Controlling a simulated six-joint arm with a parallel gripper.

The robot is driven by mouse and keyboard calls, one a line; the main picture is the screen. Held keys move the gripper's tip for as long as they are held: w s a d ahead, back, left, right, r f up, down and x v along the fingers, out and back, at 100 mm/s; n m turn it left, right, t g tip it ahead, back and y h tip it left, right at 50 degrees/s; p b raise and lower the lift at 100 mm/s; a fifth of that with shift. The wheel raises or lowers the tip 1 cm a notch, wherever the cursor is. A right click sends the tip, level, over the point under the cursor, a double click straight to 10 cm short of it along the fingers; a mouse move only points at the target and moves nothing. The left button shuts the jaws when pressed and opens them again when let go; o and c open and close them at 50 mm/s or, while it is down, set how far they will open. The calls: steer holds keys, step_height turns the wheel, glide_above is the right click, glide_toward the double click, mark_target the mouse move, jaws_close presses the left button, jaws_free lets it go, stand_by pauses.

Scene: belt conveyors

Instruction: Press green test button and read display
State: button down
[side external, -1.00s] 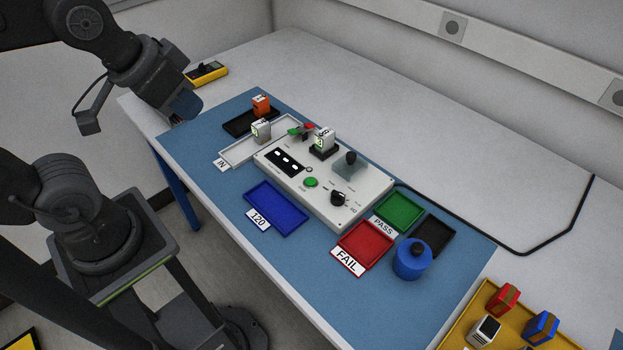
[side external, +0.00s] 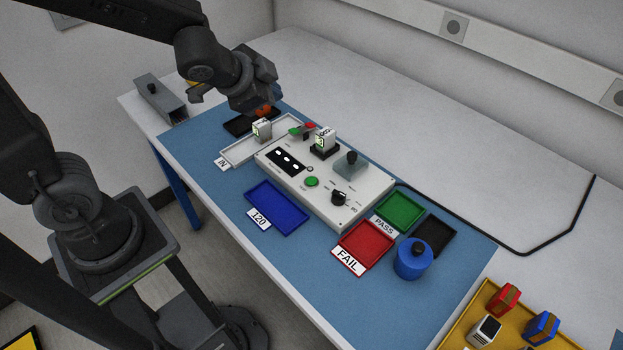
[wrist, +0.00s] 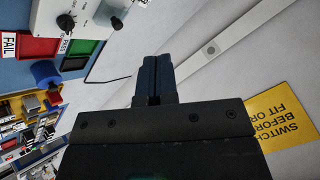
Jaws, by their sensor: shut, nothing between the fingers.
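A white test panel (side external: 325,190) stands on the blue mat. Its round green button (side external: 312,181) is on the front half, uncovered. The dark display (side external: 286,160) on the panel's left shows white marks too small to read. In the wrist view my gripper's (wrist: 153,66) blue-black fingers are together and empty. A panel corner (wrist: 92,18) shows at upper left; the button is out of view.
Blue (side external: 277,208), red (side external: 366,246) and green (side external: 398,211) trays surround the panel, with a blue cylinder (side external: 413,262) at front right. A grey open box (side external: 160,100) stands at the left. The table behind the panel is clear.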

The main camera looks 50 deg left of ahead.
steer(key=w+d+f+m+h, duration=0.2)
steer(key=w+d+f+m, duration=0.1)
steer(key=f, duration=0.1)
steer(key=m+h, duration=0.3)
steer(key=m, duration=0.1)
glide_above(311, 183)
step_height(311, 183, down, 6)
steer(key=r, duration=0.1)
steer(key=shift+w+f+g, duration=0.1)
steer(key=shift+f+g, duration=0.1)
steer(key=shift+g, duration=0.1)
steer(key=shift+f, duration=0.15)
steer(key=shift+f, duration=4.25)
steer(key=shift+f, duration=0.15)
steer(key=shift+f, duration=0.3)
